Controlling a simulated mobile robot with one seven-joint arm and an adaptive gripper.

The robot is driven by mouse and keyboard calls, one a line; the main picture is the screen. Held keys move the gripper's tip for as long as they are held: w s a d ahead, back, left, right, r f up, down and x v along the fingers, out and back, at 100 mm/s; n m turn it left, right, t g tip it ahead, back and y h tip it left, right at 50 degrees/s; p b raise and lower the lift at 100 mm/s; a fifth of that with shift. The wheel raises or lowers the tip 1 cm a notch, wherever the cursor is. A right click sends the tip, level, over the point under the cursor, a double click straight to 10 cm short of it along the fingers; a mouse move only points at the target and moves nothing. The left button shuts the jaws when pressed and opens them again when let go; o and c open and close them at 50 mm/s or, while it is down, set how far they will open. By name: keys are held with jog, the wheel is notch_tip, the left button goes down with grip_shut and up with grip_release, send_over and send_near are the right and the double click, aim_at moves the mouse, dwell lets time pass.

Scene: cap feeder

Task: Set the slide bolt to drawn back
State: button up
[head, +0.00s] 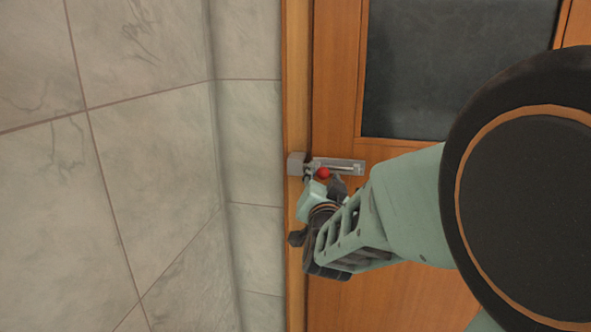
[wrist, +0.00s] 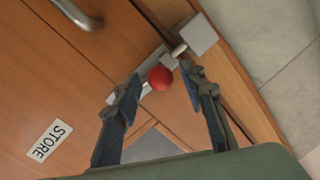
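The slide bolt (head: 345,166) is a grey metal plate and rod on the wooden door, with a red ball knob (head: 323,173). In the wrist view, the rod (wrist: 179,50) reaches the grey keeper block (wrist: 198,35) on the frame; the keeper also shows in the head view (head: 297,164). My gripper (head: 322,181) is at the bolt. In the wrist view its two fingers (wrist: 161,82) are spread apart with the red knob (wrist: 160,78) between their tips. I see gaps beside the knob, wider on the right.
The wooden door (head: 335,80) has a dark panel (head: 450,70). A STORE label (wrist: 50,140) and a metal handle (wrist: 76,14) are on the door in the wrist view. A tiled wall (head: 150,150) stands close on the left in the head view.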

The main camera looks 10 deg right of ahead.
jog(key=shift+w, duration=0.15)
jog(key=shift+c, duration=0.2)
grip_shut()
